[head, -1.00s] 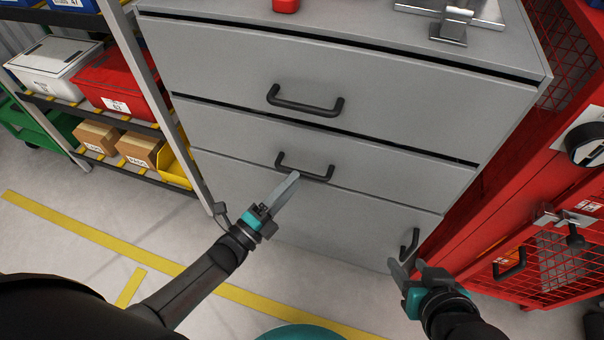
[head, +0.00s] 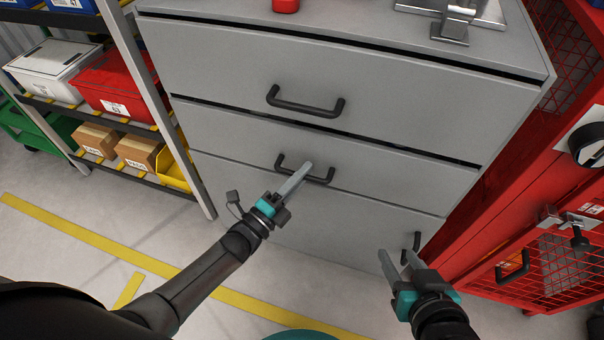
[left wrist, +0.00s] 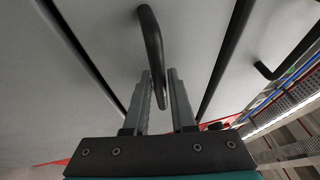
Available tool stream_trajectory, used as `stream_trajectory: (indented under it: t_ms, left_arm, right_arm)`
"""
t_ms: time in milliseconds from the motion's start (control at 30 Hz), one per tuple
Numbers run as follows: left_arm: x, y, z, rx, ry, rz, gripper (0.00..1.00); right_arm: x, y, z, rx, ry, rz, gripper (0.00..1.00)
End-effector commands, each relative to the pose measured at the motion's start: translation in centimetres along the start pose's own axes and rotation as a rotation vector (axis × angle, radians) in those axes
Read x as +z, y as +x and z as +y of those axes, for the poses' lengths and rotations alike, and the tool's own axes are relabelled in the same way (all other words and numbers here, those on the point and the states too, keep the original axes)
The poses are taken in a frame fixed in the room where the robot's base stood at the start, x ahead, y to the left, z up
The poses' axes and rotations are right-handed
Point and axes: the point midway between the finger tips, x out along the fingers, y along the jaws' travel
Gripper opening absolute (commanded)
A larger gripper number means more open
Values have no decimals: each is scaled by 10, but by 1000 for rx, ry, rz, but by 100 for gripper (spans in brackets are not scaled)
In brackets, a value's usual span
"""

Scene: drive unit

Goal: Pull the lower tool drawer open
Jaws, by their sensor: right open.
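The lower tool drawer (head: 400,180) is the second grey front down, flush with its cabinet, with a dark bar handle (head: 322,181). My left gripper (head: 304,168) is at this handle; its fingers overlap in the head view. In the left wrist view its two fingers (left wrist: 160,73) stand apart, open, with the handle (left wrist: 151,35) ahead of and partly between their tips. I cannot tell whether they touch it. My right gripper (head: 398,256) is open and empty, low in front of the cabinet door (head: 330,235).
The upper drawer (head: 230,65) has its own handle (head: 305,107). The door below has a vertical handle (head: 417,240) near my right gripper. A red mesh cabinet (head: 470,250) stands at the right, and a shelf rack (head: 160,95) with bins at the left. Floor in front is clear.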

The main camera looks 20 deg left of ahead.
Motion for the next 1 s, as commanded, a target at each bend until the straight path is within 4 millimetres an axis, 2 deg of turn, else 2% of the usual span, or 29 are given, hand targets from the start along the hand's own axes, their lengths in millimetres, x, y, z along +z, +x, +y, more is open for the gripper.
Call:
stream_trajectory:
  t_ms: [33,200,1000]
  left_arm:
    - [0,0,0,0,0,0,17]
    - [0,0,0,0,0,0,0]
    - [0,-1,0,1,0,0,0]
  right_arm:
    - [0,0,0,0,0,0,50]
    - [0,0,0,1,0,-1,50]
    - [0,0,0,1,0,-2,50]
